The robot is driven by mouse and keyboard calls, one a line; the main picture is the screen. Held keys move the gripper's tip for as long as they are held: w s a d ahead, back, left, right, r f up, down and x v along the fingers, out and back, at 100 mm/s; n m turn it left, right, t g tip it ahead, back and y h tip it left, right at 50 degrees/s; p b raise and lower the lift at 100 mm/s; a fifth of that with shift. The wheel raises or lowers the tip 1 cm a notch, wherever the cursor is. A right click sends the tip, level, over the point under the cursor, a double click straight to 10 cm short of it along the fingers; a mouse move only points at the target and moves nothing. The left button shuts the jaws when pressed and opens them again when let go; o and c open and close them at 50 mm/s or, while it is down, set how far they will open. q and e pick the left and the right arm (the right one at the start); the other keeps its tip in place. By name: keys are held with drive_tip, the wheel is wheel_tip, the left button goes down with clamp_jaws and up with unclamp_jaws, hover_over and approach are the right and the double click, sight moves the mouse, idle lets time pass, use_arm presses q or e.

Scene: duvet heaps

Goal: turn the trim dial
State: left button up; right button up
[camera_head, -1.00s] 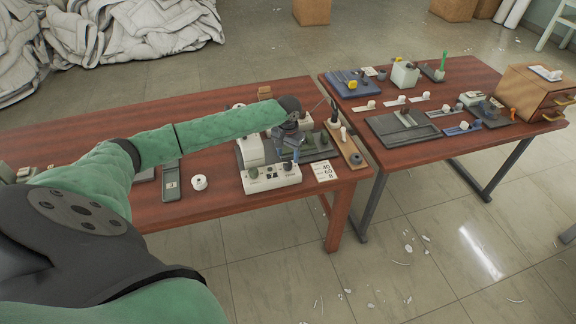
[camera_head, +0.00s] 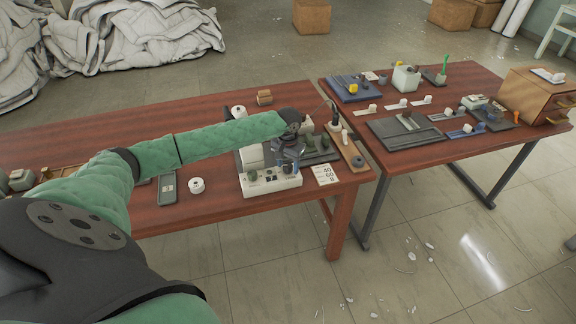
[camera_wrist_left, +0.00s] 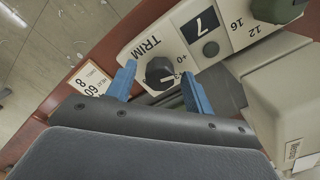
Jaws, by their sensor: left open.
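The trim dial (camera_wrist_left: 160,73) is a round black knob with a pale pointer line, on a cream panel (camera_wrist_left: 225,50) marked TRIM with + and 0 beside the knob. My left gripper (camera_wrist_left: 157,70) is open, its two blue fingers on either side of the dial. Whether they touch it I cannot tell. In the head view my left gripper (camera_head: 288,162) is over the right part of the cream panel (camera_head: 262,187), and it hides the dial there. My right gripper is not in view.
The panel also has a display reading 7, a dark button (camera_wrist_left: 210,48) and a larger green knob (camera_wrist_left: 278,8). A white roll (camera_head: 196,185) lies to the left. A second table (camera_head: 470,150) with several devices stands right.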

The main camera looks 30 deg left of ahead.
use_arm(q)
drive_tip(key=c, duration=1)
